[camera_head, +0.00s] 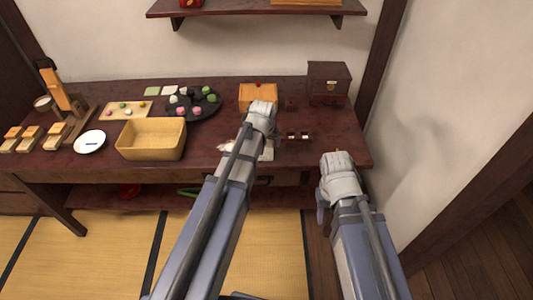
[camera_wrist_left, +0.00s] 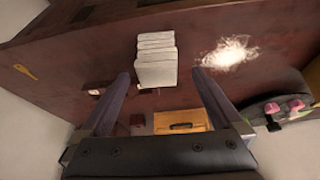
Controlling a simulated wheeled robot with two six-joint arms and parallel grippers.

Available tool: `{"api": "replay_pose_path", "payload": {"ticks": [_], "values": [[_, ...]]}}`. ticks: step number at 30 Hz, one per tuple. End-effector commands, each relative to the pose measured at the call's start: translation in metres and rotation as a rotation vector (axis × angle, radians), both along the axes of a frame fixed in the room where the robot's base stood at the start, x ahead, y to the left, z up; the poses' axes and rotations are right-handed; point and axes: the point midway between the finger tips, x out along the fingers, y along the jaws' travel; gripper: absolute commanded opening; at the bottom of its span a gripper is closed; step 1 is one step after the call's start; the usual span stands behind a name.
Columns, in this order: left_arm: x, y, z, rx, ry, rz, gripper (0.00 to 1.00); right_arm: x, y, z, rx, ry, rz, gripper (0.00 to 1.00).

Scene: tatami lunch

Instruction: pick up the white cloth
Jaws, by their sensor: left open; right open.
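The white cloth (camera_wrist_left: 155,48) shows in the left wrist view as a folded, layered stack on the dark red table. In the head view only a pale part (camera_head: 267,151) shows beside my left arm, which hides the rest. My left gripper (camera_wrist_left: 160,75) is open, and the cloth appears between and just beyond its fingertips. I see no grip on it, and cannot tell the exact gap. In the head view my left gripper (camera_head: 262,112) is over the table, its fingers mostly hidden. My right gripper (camera_head: 338,160) is open and empty near the table's front right corner.
A pale flaky pile (camera_wrist_left: 230,52) lies beside the cloth. A woven basket (camera_head: 151,140) and a dark round tray (camera_head: 205,106) stand to the left. A wooden box (camera_head: 258,92) and a dark chest (camera_head: 328,83) stand behind. A wall shelf (camera_head: 255,9) hangs above.

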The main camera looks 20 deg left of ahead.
Motion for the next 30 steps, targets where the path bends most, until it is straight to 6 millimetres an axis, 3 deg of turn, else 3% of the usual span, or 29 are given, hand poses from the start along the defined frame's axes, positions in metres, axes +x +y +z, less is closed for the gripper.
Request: {"api": "replay_pose_path", "payload": {"ticks": [1, 11, 21, 30], "values": [[0.003, 0.0, -0.009, 0.0, 0.0, 0.0, 1.0, 0.0, 0.0, -0.009, 0.0, 0.0, 0.0, 0.5], [0.007, 0.001, -0.017, 0.0, 0.001, 0.0, 1.0, 0.0, 0.0, -0.017, 0.0, 0.0, 0.0, 0.5], [0.025, 0.002, -0.055, 0.0, 0.001, 0.0, 1.0, 0.0, 0.0, -0.055, 0.0, 0.0, 0.001, 0.5], [0.027, 0.003, -0.056, 0.0, 0.001, -0.001, 1.0, 0.0, 0.0, -0.056, 0.0, 0.0, 0.001, 0.5]]}}
